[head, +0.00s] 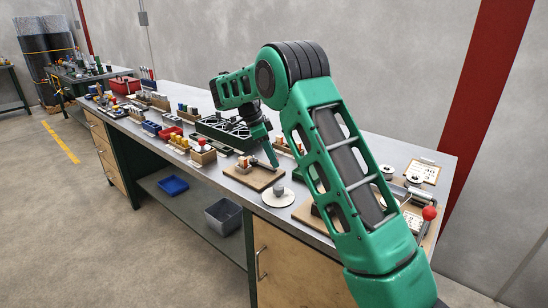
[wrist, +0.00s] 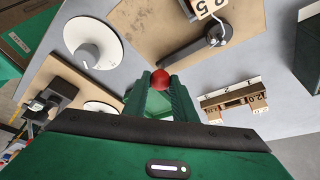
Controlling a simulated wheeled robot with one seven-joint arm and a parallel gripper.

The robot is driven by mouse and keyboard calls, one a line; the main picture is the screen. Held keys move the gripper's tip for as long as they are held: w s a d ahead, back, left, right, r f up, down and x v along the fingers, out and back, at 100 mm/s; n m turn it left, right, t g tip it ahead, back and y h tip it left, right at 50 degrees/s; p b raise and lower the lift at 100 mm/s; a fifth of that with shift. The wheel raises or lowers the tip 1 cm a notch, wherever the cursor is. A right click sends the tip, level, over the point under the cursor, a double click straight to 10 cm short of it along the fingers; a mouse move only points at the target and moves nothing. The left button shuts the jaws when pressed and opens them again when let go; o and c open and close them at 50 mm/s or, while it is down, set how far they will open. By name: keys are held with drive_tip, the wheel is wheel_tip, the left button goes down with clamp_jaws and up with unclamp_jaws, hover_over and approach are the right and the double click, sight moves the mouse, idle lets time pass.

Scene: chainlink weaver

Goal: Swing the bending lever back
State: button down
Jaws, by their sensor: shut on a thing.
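The bending lever (wrist: 186,48) is a dark bar on a wooden board (wrist: 135,30) in the wrist view. It runs from a round pivot (wrist: 218,36) down-left to a red ball knob (wrist: 160,79). My gripper (wrist: 160,88) is shut on that knob, with its green fingers on either side of it. In the head view my gripper (head: 275,162) reaches down onto the wooden board (head: 252,177) on the bench; the lever and knob are too small or hidden there to make out.
A white disc with a grey knob (wrist: 108,58) lies beside the board, also in the head view (head: 278,203). A wooden block marked 25 (wrist: 205,6) stands near the pivot. A scaled wooden holder (wrist: 235,101) is at right. The bench (head: 215,168) is crowded with tools and bins.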

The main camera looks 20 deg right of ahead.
drive_tip(key=shift+w+a+r, duration=0.15)
drive_tip(key=shift+w+a, duration=0.1)
drive_tip(key=shift+a, duration=0.3)
drive_tip(key=c, duration=1.6)
unclamp_jaws()
drive_tip(key=shift+o, duration=0.7)
drive_tip(key=shift+s+d, duration=0.1)
drive_tip(key=shift+d, duration=0.1)
drive_tip(key=v, duration=1)
drive_tip(key=shift+a+r, duration=0.2)
drive_tip(key=shift+r, duration=0.05)
drive_tip(key=shift+d, duration=0.15)
